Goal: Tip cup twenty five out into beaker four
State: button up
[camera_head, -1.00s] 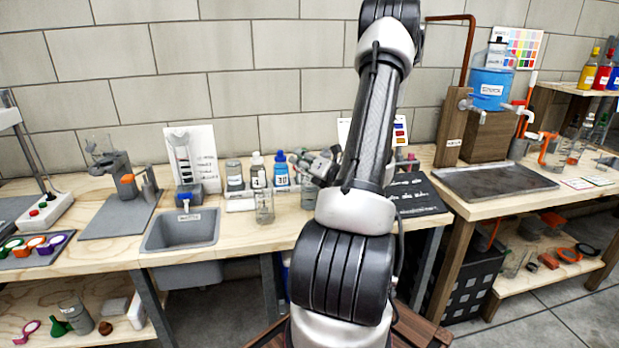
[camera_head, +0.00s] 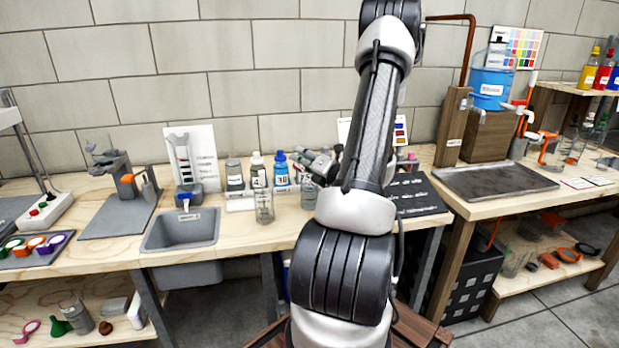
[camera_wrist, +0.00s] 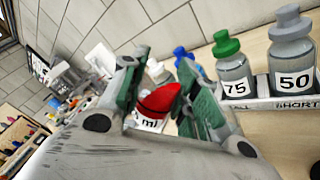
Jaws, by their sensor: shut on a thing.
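My gripper (camera_head: 306,158) is above the middle of the bench, in front of the wall, and points left. One clear glass beaker (camera_head: 264,207) stands upright on the bench near the sink. Another clear vessel (camera_head: 309,194) stands below my gripper, partly hidden by my arm. No number can be read on either.
Bottles marked 75 (camera_wrist: 233,72) and 50 (camera_wrist: 291,58) stand in a white rack close to my gripper. A blue bottle (camera_head: 281,170) stands behind the beaker. The sink (camera_head: 181,231) is left; a dark board (camera_head: 414,193) is right.

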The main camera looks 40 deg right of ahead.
jog(key=shift+r+m, duration=0.1)
jog(key=shift+m, duration=0.4)
jog(key=shift+d+f+m, duration=0.15)
jog(key=shift+f+m, duration=0.45)
jog(key=shift+m, duration=0.3)
dwell(1.3)
jog(key=shift+d+r+m+p, duration=0.2)
jog(key=shift+m+p, duration=0.1)
jog(key=shift+m, duration=0.75)
jog(key=shift+d+r+m+p, duration=0.15)
jog(key=shift+m+p, duration=0.15)
jog(key=shift+m, duration=0.75)
dwell(3.2)
